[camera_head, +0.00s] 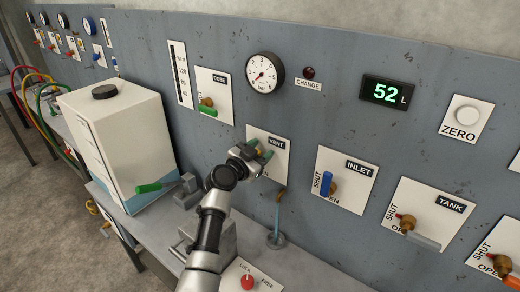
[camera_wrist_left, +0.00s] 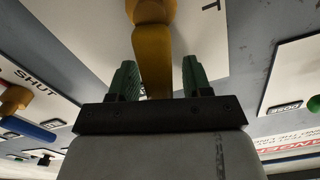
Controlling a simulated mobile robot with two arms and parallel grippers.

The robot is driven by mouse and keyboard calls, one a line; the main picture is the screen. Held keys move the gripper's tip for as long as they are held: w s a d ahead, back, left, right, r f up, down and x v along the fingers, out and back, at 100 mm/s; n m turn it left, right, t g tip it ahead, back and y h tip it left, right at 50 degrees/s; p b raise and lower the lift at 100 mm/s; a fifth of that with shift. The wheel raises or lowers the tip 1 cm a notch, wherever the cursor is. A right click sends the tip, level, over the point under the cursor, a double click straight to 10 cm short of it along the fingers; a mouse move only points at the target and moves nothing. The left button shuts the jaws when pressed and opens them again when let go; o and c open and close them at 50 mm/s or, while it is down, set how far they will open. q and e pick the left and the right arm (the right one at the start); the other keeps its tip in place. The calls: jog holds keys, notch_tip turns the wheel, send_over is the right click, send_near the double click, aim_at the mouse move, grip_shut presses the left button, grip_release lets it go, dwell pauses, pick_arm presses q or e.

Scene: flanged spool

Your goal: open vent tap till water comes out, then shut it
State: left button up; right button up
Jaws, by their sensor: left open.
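The vent tap sits on the white VENT plate (camera_head: 281,150) on the grey panel. My left gripper (camera_head: 263,155) is at this tap and covers most of it, so the lever's angle is hard to tell. In the left wrist view a yellow-brown tap part (camera_wrist_left: 152,55) stands between the green finger pads of my open left gripper (camera_wrist_left: 159,80). Below the plate, a thin blue stream of water (camera_head: 276,218) runs from a small brass spout (camera_head: 279,195) down to a round grey drain (camera_head: 275,241). My right gripper is not in view.
The DOSE tap (camera_head: 206,103) is up left, and the INLET tap (camera_head: 327,184) and TANK tap (camera_head: 405,223) are to the right. A white container (camera_head: 125,140) stands at left. A red LOCK/FREE knob (camera_head: 248,282) is at the bottom. The display (camera_head: 387,91) reads 52 L.

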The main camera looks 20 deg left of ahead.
pick_arm(q)
grip_shut()
dwell(0.3)
